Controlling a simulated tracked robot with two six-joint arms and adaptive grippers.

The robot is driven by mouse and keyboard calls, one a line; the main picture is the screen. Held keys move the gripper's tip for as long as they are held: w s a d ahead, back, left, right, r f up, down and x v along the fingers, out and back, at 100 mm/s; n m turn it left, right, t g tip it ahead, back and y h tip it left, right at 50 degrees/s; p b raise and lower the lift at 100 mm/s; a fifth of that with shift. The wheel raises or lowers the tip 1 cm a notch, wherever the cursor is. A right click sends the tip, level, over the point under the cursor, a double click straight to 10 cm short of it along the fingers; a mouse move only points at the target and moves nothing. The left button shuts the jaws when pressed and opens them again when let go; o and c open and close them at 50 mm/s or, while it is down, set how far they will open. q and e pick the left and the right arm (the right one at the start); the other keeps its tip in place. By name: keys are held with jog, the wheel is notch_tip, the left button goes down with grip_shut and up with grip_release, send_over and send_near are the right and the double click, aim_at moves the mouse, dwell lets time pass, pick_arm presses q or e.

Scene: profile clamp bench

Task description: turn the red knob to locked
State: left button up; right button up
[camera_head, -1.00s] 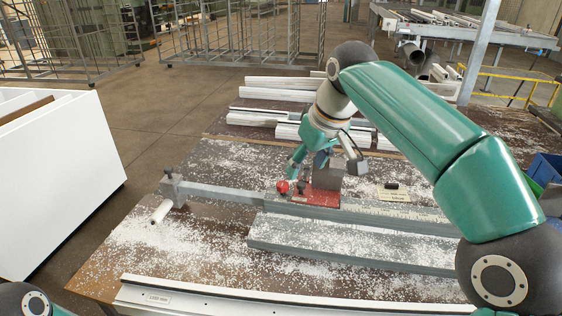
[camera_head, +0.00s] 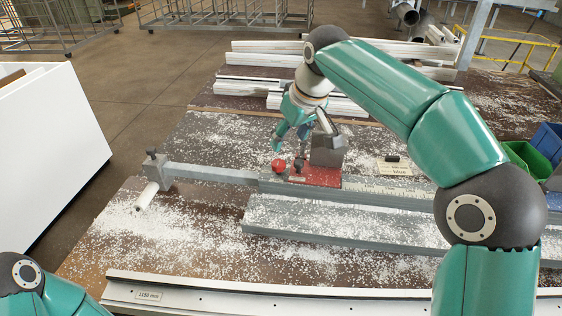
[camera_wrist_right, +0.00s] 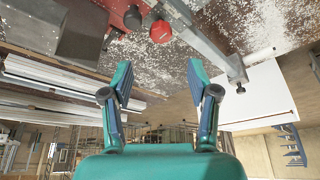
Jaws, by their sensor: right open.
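The red knob (camera_head: 279,165) sits at the left end of a red clamp carriage (camera_head: 316,177) on a grey rail. It also shows in the right wrist view (camera_wrist_right: 160,32), beyond the fingertips. My right gripper (camera_head: 290,143) is just above and behind the knob in the head view, apart from it. Its two fingers stand wide apart with nothing between them in the wrist view (camera_wrist_right: 159,75). Which position the knob points to cannot be read. My left arm shows only as links at the lower left; its gripper is out of view.
A grey block (camera_head: 327,150) and a small dark knob (camera_head: 299,164) stand on the carriage beside the red knob. A stop post (camera_head: 153,168) ends the rail at left. White profiles (camera_head: 260,73) lie behind. A long white profile (camera_head: 230,291) crosses the front. White chips litter the bench.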

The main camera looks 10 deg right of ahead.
aim_at(279, 163)
jog(key=x, duration=1)
jog(key=shift+a+f, duration=0.1)
jog(key=shift+f, duration=0.2)
jog(key=c, duration=1)
jog(key=shift+d, duration=0.35)
jog(key=shift+c, duration=0.7)
jog(key=shift+a, duration=0.25)
